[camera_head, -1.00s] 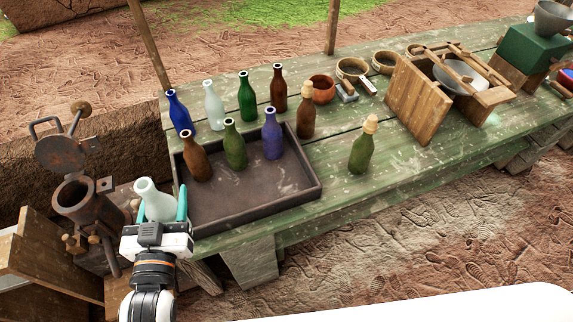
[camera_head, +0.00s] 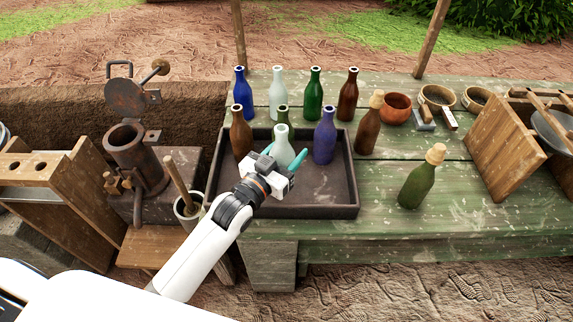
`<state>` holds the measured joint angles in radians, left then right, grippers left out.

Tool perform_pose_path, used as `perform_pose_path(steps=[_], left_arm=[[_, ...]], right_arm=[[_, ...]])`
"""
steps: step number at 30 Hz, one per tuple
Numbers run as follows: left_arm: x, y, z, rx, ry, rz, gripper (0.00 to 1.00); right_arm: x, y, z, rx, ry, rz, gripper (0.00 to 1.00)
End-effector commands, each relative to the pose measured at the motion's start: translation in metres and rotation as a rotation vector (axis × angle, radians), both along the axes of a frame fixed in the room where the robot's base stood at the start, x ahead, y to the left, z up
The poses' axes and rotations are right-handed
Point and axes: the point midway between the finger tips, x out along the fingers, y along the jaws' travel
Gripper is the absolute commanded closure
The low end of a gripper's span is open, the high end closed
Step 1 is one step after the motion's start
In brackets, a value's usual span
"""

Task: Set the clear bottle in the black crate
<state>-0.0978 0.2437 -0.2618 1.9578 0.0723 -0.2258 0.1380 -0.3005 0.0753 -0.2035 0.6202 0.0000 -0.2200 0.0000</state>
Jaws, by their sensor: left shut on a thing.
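My left gripper (camera_head: 283,158) is shut on a pale clear bottle (camera_head: 283,142), which is upright between its teal fingers. The bottle is over the middle of the black crate (camera_head: 330,212), a shallow dark tray on the green table. The gripper hides the bottle's base, so I cannot tell whether it touches the crate floor. A brown bottle (camera_head: 241,134), a green bottle (camera_head: 283,115) and a purple bottle (camera_head: 325,140) stand in the crate along its back. The held bottle partly covers the green one. My right gripper is not in view.
Behind the crate stand blue (camera_head: 242,95), clear (camera_head: 278,92), green (camera_head: 314,95) and brown (camera_head: 348,97) bottles. Corked bottles, one brown (camera_head: 369,128) and one green (camera_head: 416,187), stand to its right. The crate's front right floor is clear.

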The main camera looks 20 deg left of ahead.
Motion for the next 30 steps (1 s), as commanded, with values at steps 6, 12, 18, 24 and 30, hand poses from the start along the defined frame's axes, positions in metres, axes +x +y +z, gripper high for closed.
perform_pose_path(steps=[6, 12, 18, 24, 30], left_arm=[[0.0, 0.0, -0.027, 0.0, 0.001, 0.001, 0.74], [0.0, 0.0, -0.041, 0.0, -0.003, 0.0, 0.74], [0.0, 0.0, -0.041, 0.0, -0.003, 0.0, 0.74], [0.0, 0.0, -0.043, 0.001, -0.001, 0.0, 0.32], [0.0, 0.0, -0.043, 0.001, -0.001, 0.0, 0.25]], right_arm=[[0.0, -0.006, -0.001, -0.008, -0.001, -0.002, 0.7], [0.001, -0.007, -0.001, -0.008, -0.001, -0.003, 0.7], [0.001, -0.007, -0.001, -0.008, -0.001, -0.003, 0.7], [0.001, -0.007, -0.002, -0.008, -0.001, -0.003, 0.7], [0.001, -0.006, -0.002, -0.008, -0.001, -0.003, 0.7]])
